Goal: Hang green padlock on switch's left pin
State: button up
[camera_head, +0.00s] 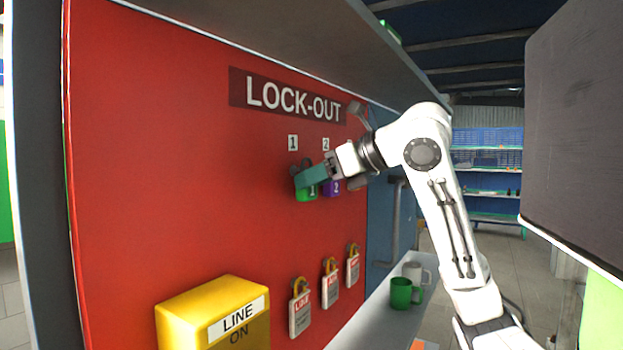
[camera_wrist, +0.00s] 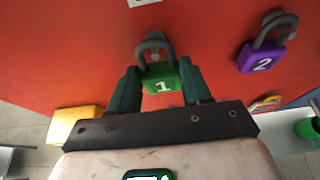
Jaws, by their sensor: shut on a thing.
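The green padlock (camera_head: 307,194), marked 1, is upright against the red board at the place labelled 1. In the wrist view the green padlock (camera_wrist: 162,84) sits between the teal fingers of my gripper (camera_wrist: 161,84), which is shut on its body. Its grey shackle is up, at a grey peg on the board; I cannot tell whether its weight is on the peg. In the head view my gripper (camera_head: 307,178) partly covers the padlock. The yellow switch box (camera_head: 213,312), marked LINE ON, is at the lower left; its pins do not show in the head view.
A purple padlock (camera_wrist: 259,57), marked 2, hangs to the right of the green one. Several red and white tags (camera_head: 300,309) hang lower on the red board (camera_head: 160,150). A green mug (camera_head: 401,293) stands on the grey ledge. A shelf overhangs the board.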

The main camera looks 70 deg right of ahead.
jog(key=shift+s+a+b, duration=0.1)
jog(key=shift+s+a, duration=0.1)
jog(key=shift+s, duration=0.65)
jog(key=shift+s+a+b, duration=0.1)
jog(key=shift+s+a, duration=0.1)
jog(key=shift+s, duration=0.65)
jog(key=shift+s+a+b, duration=0.1)
jog(key=shift+s+a, duration=0.1)
jog(key=shift+s, duration=0.65)
